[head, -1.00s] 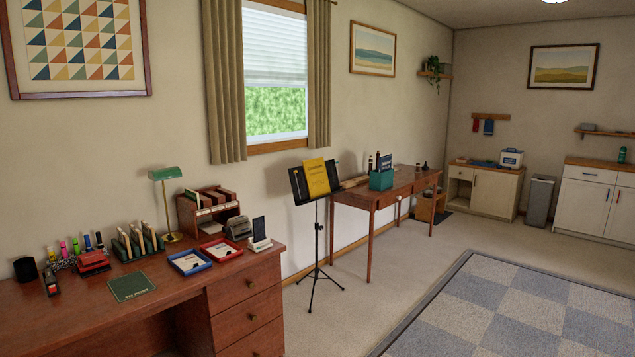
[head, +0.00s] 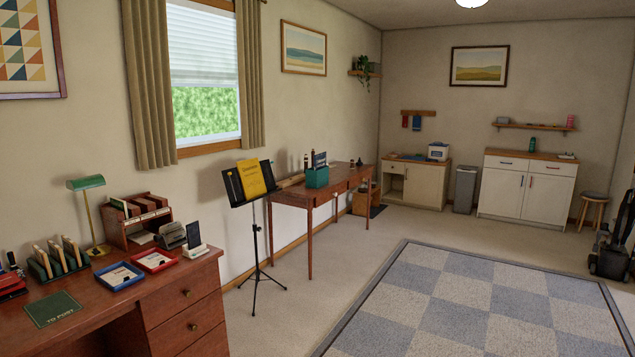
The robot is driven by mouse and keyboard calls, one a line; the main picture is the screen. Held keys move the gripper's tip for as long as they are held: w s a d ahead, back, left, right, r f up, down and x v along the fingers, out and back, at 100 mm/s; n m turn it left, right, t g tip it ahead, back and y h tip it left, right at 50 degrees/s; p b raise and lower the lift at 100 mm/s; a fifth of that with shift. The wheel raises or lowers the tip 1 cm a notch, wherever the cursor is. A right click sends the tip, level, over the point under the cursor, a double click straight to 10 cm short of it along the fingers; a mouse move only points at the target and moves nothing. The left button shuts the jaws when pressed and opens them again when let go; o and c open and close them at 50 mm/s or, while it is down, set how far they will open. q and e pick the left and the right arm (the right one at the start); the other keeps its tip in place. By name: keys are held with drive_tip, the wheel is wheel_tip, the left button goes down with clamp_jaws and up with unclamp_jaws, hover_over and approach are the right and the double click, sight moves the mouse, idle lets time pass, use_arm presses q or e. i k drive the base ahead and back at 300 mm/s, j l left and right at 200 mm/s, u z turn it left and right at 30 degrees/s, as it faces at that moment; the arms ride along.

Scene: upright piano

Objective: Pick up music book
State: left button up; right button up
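A yellow music book (head: 251,179) leans upright on a black music stand (head: 234,190). The stand is on a tripod on the carpet, between the wooden desk and the slim wooden table. Neither of my grippers shows in the head view, so I cannot see what they hold.
The desk (head: 176,262) fills the lower left, with a green lamp (head: 86,184) and trays on it. The table (head: 291,198) bears a teal box (head: 317,178). A checkered rug (head: 470,305) covers open floor on the right. A dark upright machine (head: 609,255) stands at the right edge.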

sight(249, 171)
drive_tip(key=i, duration=3.5)
